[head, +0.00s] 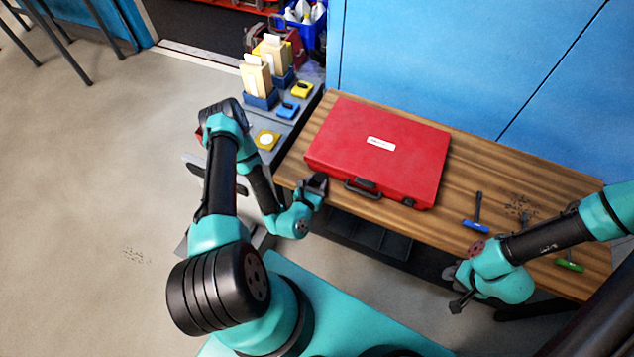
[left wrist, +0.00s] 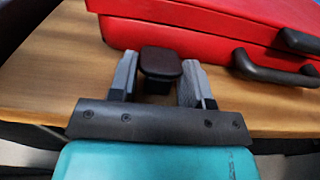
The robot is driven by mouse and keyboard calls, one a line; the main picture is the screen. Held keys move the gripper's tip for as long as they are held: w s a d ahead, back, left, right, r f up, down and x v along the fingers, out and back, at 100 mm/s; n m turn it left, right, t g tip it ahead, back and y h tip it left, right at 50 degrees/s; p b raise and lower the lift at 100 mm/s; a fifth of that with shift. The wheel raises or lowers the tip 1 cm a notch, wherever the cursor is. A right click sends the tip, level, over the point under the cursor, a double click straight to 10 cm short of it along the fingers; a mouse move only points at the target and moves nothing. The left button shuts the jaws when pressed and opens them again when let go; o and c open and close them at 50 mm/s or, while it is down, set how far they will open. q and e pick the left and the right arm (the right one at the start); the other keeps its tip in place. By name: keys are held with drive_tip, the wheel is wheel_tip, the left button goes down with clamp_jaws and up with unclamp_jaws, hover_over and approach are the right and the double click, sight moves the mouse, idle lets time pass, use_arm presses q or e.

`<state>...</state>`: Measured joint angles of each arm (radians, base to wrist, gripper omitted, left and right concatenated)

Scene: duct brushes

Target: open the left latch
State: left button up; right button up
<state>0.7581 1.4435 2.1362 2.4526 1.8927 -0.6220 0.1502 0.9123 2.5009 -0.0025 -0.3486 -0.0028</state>
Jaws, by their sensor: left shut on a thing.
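A red case (head: 378,150) lies closed on the wooden bench, with a white label on its lid and a dark handle (head: 362,188) on its front side. My left gripper (head: 318,186) is at the left end of the case's front side. In the left wrist view, its two grey fingers are shut on the left latch (left wrist: 161,64), a dark block in front of the red case (left wrist: 185,33). In the head view the gripper hides this latch. The right latch (head: 408,203) is dark and uncovered. My right gripper (head: 463,290) is off the bench's front edge, away from the case; its jaws are unclear.
On the wooden bench (head: 475,170), a blue-handled brush (head: 475,218) and a green-handled brush (head: 569,264) lie right of the case. A grey side surface on the left holds blue bins (head: 262,101) and small yellow and blue items. A blue wall stands behind.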

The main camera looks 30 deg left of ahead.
use_arm(q)
drive_tip(key=o, duration=0.6)
drive_tip(key=shift+s, duration=0.1)
drive_tip(key=s+d+r, duration=0.1)
drive_tip(key=s, duration=1.6)
drive_tip(key=shift+d, duration=0.3)
